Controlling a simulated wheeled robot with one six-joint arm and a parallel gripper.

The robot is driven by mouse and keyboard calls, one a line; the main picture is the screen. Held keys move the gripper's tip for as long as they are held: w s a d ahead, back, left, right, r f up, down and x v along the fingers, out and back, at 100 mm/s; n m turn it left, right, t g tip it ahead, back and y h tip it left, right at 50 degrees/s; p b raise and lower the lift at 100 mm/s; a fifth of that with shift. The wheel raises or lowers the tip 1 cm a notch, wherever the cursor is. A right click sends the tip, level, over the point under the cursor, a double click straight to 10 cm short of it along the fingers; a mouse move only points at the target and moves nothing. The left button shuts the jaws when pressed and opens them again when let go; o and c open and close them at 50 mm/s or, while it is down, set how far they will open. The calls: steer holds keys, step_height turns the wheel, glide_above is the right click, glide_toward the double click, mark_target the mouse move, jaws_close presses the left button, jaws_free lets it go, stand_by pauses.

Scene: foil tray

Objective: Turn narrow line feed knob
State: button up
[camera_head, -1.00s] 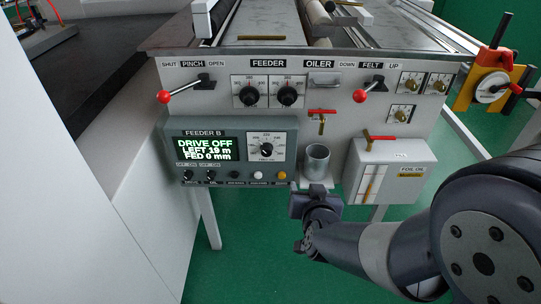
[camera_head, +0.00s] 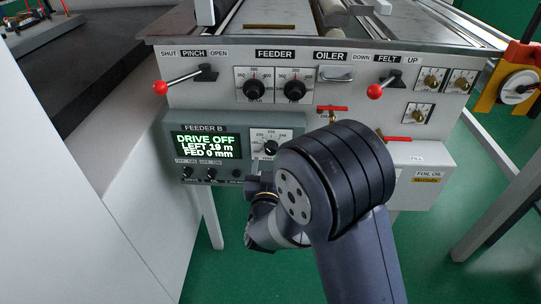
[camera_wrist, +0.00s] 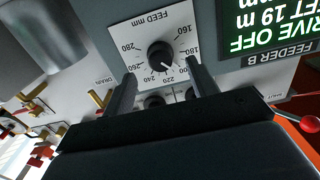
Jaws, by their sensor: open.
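The feed knob (camera_head: 271,148) is a round black knob on a white scale plate on the grey FEEDER B box (camera_head: 215,133); my arm partly covers its plate. In the wrist view the knob (camera_wrist: 160,55) shows whole, under the label FEED mm, with marks from 160 to 280. Its white pointer line aims at the lower right, between 180 and 220. My gripper (camera_wrist: 160,72) is open and empty, one finger at each side of the knob in the picture. I see no contact. In the head view the fingertips are hard to make out. The display (camera_head: 206,146) reads DRIVE OFF, LEFT 19 m, FED 0 mm.
Two feeder dials (camera_head: 274,86) sit above the box. The red-ended pinch lever (camera_head: 160,88) and felt lever (camera_head: 374,91) stick out of the panel. A metal cup (camera_wrist: 48,35) is beside the knob plate. The FOIL OIL box (camera_head: 428,160) is partly behind my arm.

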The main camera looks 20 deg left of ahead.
steer(key=shift+x, duration=2.1)
steer(key=shift+c, duration=0.2)
steer(key=c, duration=0.9)
